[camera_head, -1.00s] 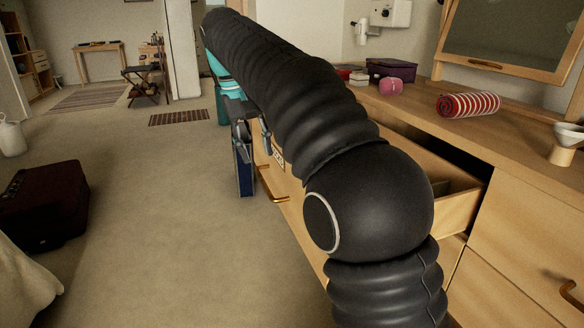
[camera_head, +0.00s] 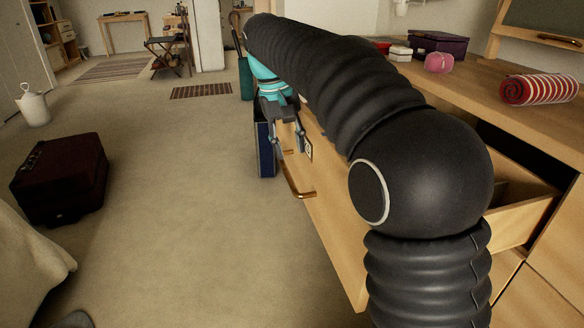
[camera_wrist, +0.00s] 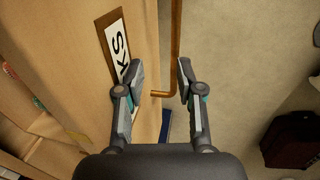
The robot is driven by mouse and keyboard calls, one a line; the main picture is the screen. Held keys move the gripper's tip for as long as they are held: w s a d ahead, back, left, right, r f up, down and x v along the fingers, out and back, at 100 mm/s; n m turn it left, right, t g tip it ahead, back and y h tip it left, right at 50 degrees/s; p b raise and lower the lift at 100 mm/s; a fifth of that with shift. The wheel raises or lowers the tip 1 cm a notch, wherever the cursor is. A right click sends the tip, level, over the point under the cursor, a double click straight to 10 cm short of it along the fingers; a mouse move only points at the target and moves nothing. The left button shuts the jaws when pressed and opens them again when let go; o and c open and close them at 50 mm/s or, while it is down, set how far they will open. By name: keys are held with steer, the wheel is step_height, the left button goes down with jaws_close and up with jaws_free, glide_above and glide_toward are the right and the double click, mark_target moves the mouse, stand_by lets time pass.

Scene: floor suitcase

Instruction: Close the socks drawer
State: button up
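The socks drawer (camera_head: 338,225) stands pulled out from the wooden dresser, with its side and part of its open inside showing behind my arm. Its front has a brass bar handle (camera_head: 299,188) and a white label (camera_head: 308,150); the wrist view shows the label's letters "KS" (camera_wrist: 119,48). My gripper (camera_head: 289,150) is open and empty in front of the drawer front, beside the label. In the wrist view the handle (camera_wrist: 176,45) runs between my fingers (camera_wrist: 160,66), close to the right one. I cannot tell whether they touch. My arm hides part of the drawer.
The dresser top (camera_head: 470,93) holds a red-striped roll (camera_head: 540,89), a pink item (camera_head: 439,62) and a dark purple box (camera_head: 438,43). A dark blue object (camera_head: 265,150) stands beyond the drawer. A dark red suitcase (camera_head: 60,180) lies left; the carpet (camera_head: 190,190) between is clear.

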steer(key=shift+w+d+f+b, duration=0.1)
steer(key=shift+d+f+b, duration=0.15)
steer(key=shift+f, duration=1)
steer(key=shift+d+f+b, duration=0.15)
steer(key=shift+f+b, duration=0.05)
steer(key=shift+f, duration=1)
